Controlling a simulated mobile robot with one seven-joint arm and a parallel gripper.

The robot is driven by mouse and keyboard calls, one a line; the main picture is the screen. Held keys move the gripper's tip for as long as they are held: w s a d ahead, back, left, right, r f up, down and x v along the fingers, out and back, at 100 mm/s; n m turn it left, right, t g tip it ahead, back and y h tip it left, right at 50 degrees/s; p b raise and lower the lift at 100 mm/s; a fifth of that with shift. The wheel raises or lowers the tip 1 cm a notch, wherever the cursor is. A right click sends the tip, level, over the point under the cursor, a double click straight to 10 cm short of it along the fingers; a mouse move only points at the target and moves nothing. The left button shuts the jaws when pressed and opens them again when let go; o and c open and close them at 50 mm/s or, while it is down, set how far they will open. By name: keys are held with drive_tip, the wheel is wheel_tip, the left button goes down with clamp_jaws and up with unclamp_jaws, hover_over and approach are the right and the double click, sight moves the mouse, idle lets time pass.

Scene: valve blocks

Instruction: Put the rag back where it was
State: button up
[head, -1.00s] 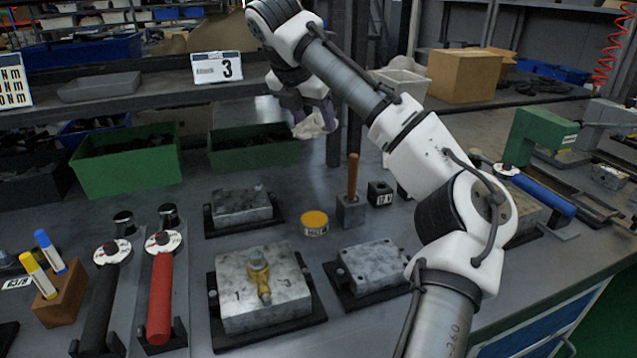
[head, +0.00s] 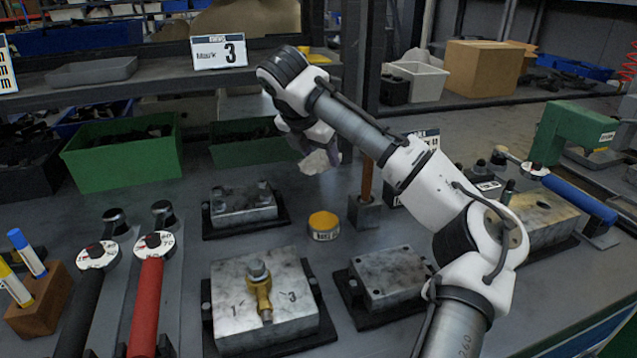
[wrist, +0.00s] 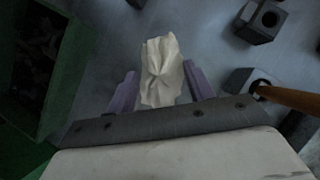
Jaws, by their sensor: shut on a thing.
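The rag (wrist: 161,70) is a crumpled off-white cloth between the two purple fingers of my gripper (wrist: 155,88) in the wrist view. In the head view the rag (head: 317,161) hangs below my gripper (head: 326,146), above the table and in front of the right green bin. My gripper is shut on the rag. The fingers are partly hidden behind my arm's end in the head view. Whether the rag touches anything below cannot be told.
A wooden handle stands in a grey block (head: 364,212) close to the right of the rag. A yellow-lidded tin (head: 324,225) is in front. Green bins (head: 125,160) stand behind and left. A valve block (head: 262,305) and torque wrenches (head: 148,300) fill the front.

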sight(310, 162)
wheel_tip(310, 162, down, 6)
drive_tip(key=shift+f+b, duration=0.15)
drive_tip(key=shift+b, duration=0.3)
drive_tip(key=o, duration=1)
drive_tip(key=p+v, duration=0.1)
drive_tip(key=v, duration=1.1)
drive_tip(key=shift+w+a+p, duration=0.1)
drive_tip(key=shift+p, duration=0.25)
